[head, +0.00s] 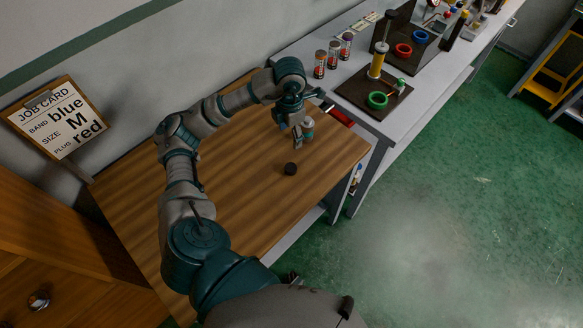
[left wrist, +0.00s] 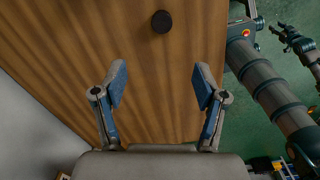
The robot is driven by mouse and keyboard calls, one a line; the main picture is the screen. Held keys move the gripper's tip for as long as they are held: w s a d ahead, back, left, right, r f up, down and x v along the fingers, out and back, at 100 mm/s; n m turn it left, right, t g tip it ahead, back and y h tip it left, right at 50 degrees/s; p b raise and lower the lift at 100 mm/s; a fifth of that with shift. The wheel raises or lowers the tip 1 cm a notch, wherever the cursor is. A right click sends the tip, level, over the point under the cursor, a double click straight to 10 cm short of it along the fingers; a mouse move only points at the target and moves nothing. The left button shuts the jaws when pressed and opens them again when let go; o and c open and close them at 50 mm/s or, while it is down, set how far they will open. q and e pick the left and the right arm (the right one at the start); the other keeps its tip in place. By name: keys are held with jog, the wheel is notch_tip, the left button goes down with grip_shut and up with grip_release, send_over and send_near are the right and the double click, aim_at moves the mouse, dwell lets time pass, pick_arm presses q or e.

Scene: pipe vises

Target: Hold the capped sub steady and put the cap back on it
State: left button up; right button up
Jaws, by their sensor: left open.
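A small black round piece (head: 290,169), which looks like the cap, lies on the wooden table; it also shows at the top of the left wrist view (left wrist: 162,21). My left gripper (head: 303,136) is low over the table, beyond the black piece in the head view. In the left wrist view its two fingers (left wrist: 162,85) are spread with only bare wood between them. The black piece is outside the fingers. I cannot make out the sub. Part of my right arm shows in the left wrist view, with what looks like its gripper (left wrist: 295,40), too small to judge.
A red cylindrical thing (head: 341,117) is at the table's far right edge. The grey bench (head: 390,125) carries several small canisters, a dark mat (head: 351,95) and a green ring (head: 377,100). A job card (head: 55,115) reads blue, M, red. The wooden table is otherwise mostly clear.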

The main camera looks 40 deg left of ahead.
pick_arm(q)
notch_tip(320, 180, down, 5)
jog(key=a, duration=0.1)
send_over(290, 167)
jog(key=f, duration=0.6)
jog(key=shift+w+d+f, duration=0.15)
jog(key=shift+w+f, duration=0.05)
jog(key=shift+f, duration=0.3)
jog(key=shift+a+f, duration=0.25)
jog(key=shift+a, duration=0.2)
jog(key=f, duration=0.3)
jog(key=d+f, duration=0.1)
jog(key=shift+s+f, duration=0.25)
jog(key=shift+f, duration=0.15)
jog(key=shift+a, duration=0.2)
jog(key=c, duration=1)
